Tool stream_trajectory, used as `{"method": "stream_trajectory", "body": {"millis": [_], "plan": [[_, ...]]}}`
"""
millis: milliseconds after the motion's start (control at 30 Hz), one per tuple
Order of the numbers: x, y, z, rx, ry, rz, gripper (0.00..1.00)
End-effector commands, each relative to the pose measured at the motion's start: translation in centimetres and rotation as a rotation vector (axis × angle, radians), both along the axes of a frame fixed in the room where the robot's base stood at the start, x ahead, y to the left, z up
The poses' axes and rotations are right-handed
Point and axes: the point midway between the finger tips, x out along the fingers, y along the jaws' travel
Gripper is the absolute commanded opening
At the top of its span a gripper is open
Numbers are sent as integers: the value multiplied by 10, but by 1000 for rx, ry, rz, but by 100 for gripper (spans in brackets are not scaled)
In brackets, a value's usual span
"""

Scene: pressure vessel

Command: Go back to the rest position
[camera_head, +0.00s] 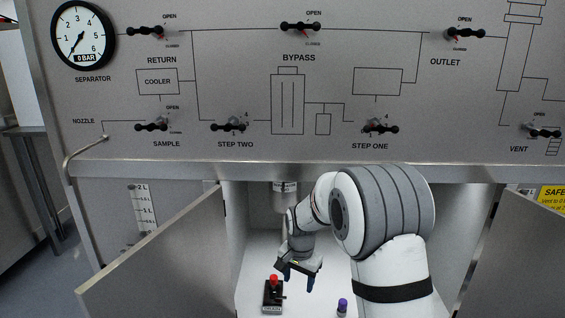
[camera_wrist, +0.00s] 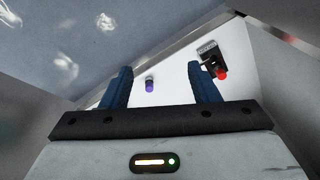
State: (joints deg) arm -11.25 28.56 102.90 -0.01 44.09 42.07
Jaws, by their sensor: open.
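My gripper (camera_head: 297,277) is open and empty, pointing down inside the open cabinet below the panel. In the wrist view its two blue fingers (camera_wrist: 161,88) stand wide apart, with nothing held between them. A black device with a red knob (camera_head: 272,292) stands on the white cabinet floor, left of the gripper in the head view. It also shows in the wrist view (camera_wrist: 208,52), beyond the right finger. A small purple-capped vial (camera_head: 342,307) stands on the same floor, right of the gripper. No rest position is marked in view.
The cabinet's left door (camera_head: 150,262) and right door (camera_head: 520,255) stand open on either side of my arm. The panel (camera_head: 235,75) with several black valve handles and a gauge (camera_head: 83,35) rises above. A metal cylinder (camera_head: 285,196) hangs behind the gripper.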

Motion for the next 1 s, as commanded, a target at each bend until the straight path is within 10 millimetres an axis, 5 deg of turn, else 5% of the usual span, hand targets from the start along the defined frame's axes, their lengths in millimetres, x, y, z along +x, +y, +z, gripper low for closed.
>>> {"method": "stream_trajectory", "body": {"millis": [33,100,300,500,800,1000], "plan": [[-14,-11,48,0,-15,27,55],[-34,-23,87,-5,-27,72,55],[-100,-56,186,-21,-64,200,55],[-173,-82,264,-45,-99,326,55],[-266,-105,328,-85,-138,488,55],[-288,-106,333,-96,-145,532,55]]}}
